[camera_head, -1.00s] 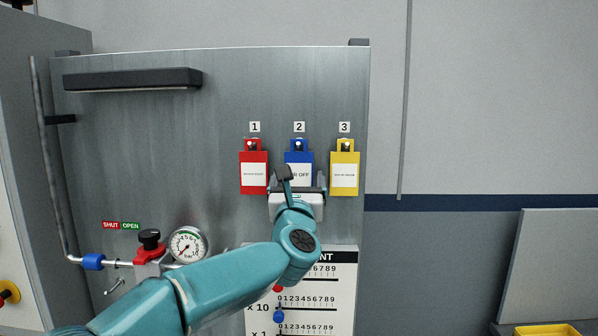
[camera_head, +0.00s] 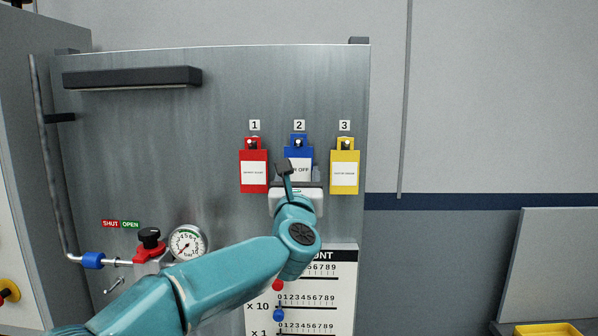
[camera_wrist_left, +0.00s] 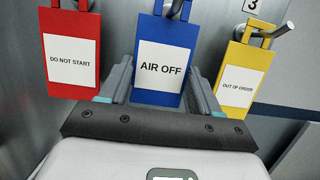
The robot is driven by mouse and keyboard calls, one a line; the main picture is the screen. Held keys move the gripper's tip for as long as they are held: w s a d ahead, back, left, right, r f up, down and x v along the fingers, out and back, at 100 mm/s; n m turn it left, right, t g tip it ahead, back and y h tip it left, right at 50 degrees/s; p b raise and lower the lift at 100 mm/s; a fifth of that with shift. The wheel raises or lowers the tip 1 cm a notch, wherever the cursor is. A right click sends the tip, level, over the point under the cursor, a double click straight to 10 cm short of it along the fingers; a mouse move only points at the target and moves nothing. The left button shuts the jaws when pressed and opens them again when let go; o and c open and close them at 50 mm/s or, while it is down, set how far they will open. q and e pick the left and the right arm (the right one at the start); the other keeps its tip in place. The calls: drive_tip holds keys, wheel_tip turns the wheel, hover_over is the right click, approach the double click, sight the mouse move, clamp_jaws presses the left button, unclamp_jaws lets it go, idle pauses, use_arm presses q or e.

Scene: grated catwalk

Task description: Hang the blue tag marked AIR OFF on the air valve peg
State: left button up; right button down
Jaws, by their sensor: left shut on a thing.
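The blue tag marked AIR OFF (camera_head: 299,156) is at peg 2 on the grey cabinet front, between a red tag and a yellow tag. Its top opening still appears to be around the peg. In the left wrist view the AIR OFF tag (camera_wrist_left: 163,88) hangs upright between my left fingers. My left gripper (camera_head: 298,178) is shut on its lower part; the fingers show at its sides in the left wrist view (camera_wrist_left: 160,75). A small metal peg (camera_head: 115,285) sticks out below the air valve (camera_head: 150,247) at lower left. My right gripper is not in view.
The red DO NOT START tag (camera_head: 254,172) and yellow OUT OF ORDER tag (camera_head: 344,172) hang close on either side. A gauge (camera_head: 188,243) and pipe (camera_head: 62,190) are by the valve. A dark handle bar (camera_head: 132,79) juts out at upper left. A yellow tray (camera_head: 546,331) is at lower right.

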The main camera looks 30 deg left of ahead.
use_arm(q)
drive_tip(key=shift+d, duration=0.1)
drive_tip(key=shift+s, duration=0.1)
drive_tip(key=shift+s+d+b, duration=0.4)
drive_tip(key=shift+s+b, duration=0.15)
drive_tip(key=shift+b, duration=0.1)
drive_tip(key=shift+s+d+r, duration=0.1)
drive_tip(key=shift+s, duration=0.05)
drive_tip(key=shift+s+d+r, duration=0.2)
drive_tip(key=shift+s, duration=0.2)
drive_tip(key=shift+s+d+r, duration=0.2)
drive_tip(key=shift+s, duration=0.15)
drive_tip(key=shift+b, duration=0.3)
drive_tip(key=shift+s+d+b, duration=0.55)
drive_tip(key=shift+s+d, duration=0.05)
drive_tip(key=shift+s, duration=0.35)
drive_tip(key=shift+s+d+b, duration=0.5)
drive_tip(key=shift+s+d, duration=0.05)
drive_tip(key=shift+s, duration=0.4)
